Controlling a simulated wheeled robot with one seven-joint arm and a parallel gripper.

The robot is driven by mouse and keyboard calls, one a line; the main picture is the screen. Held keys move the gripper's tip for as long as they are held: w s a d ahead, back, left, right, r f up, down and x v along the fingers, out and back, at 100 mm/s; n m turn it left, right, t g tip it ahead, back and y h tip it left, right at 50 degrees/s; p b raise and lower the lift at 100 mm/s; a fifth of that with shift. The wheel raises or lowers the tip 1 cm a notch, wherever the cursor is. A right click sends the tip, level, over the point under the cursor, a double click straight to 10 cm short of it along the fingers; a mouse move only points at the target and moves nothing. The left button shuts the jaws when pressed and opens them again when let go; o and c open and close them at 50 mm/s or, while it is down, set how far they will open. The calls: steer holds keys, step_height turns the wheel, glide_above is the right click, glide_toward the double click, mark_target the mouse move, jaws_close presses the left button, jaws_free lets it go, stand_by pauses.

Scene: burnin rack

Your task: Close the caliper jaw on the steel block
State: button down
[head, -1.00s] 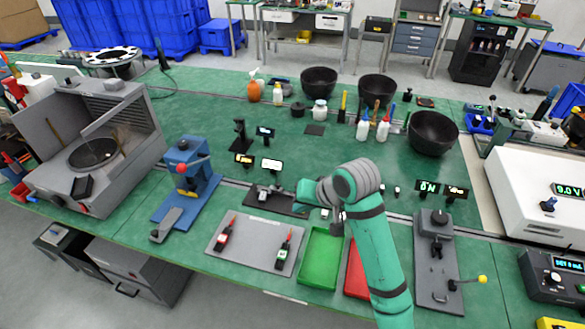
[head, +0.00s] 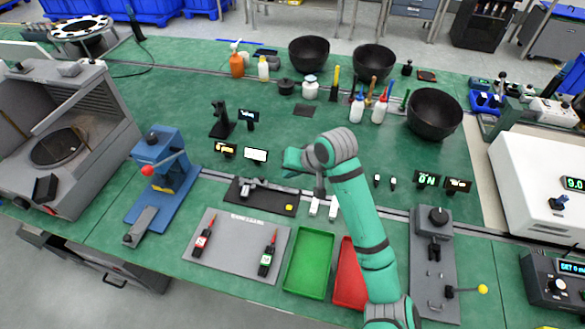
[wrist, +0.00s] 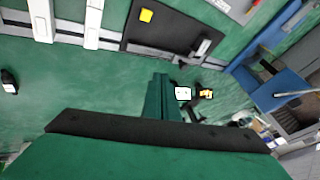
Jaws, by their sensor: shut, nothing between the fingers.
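The grey caliper (head: 262,185) lies on a black board (head: 271,204) near the middle of the bench, its jaw end to the left. The steel block is too small to separate from the jaws, so I cannot tell the gap. In the wrist view the black board (wrist: 150,38) is at the top, with a light grey part of the caliper fixture (wrist: 203,46) at its right end. My gripper (head: 290,158) is above and behind the board's right end, apart from the caliper. Its green fingers (wrist: 162,97) are together and empty in the wrist view.
Small lit displays (head: 256,155) stand behind the board. A grey mat (head: 233,248) with two red-tipped probes, a green tray (head: 309,262) and a red tray (head: 350,280) lie in front. A blue press (head: 160,175) stands left.

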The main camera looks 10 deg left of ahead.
steer(key=x, duration=0.3)
steer(key=shift+a+f, duration=0.15)
steer(key=a, duration=0.1)
steer(key=a+f, duration=0.1)
steer(key=a, duration=0.1)
steer(key=shift+s+a, duration=0.1)
steer(key=shift+a+f, duration=0.15)
steer(key=shift+a, duration=0.4)
steer(key=shift+s+a+f, duration=0.1)
steer(key=shift+a, duration=0.45)
steer(key=shift+s, duration=0.1)
steer(key=v, duration=1.1)
steer(key=shift+w+d, duration=0.25)
